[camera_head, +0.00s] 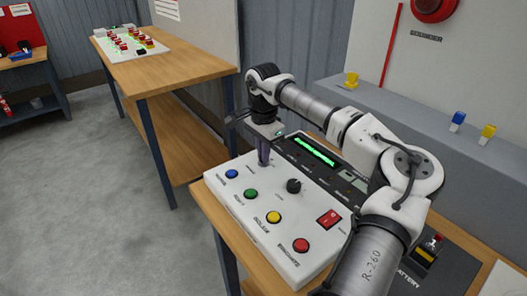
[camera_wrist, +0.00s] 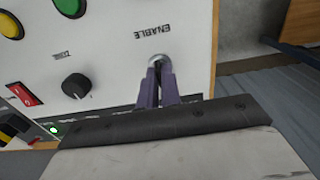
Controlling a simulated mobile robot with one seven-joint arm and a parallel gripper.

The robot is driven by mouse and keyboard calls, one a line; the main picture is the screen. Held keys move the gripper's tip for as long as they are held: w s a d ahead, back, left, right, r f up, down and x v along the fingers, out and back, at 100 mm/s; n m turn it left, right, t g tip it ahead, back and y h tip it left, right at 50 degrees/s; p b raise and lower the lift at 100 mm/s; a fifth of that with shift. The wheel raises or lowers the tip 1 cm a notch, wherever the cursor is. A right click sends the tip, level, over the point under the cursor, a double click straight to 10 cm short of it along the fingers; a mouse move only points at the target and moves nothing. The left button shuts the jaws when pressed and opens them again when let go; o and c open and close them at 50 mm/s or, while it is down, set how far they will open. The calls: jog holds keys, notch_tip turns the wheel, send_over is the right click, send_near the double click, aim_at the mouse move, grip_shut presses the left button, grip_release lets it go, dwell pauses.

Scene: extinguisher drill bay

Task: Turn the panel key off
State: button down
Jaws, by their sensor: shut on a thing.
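The white control panel (camera_head: 262,200) lies on a wooden bench in front of me. My gripper (camera_head: 263,162) reaches down to the panel's far left part. In the wrist view its two purple fingers (camera_wrist: 157,70) are shut on the panel key at a round silver key switch (camera_wrist: 156,58) beside the label ENABLE. The fingers hide most of the key, so I cannot tell which way it is turned.
The panel has a black knob (camera_head: 294,186), a red rocker switch (camera_head: 329,219), and blue, green, yellow (camera_head: 274,217) and red push buttons. A green-lit display (camera_head: 315,151) is behind them. Another wooden bench (camera_head: 165,68) stands at the back left. Grey floor (camera_head: 90,200) is clear at left.

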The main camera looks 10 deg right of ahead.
jog(key=c, duration=1.6)
grip_release()
notch_tip(320, 180, up, 14)
jog(key=b, duration=0.2)
jog(key=shift+f, duration=0.1)
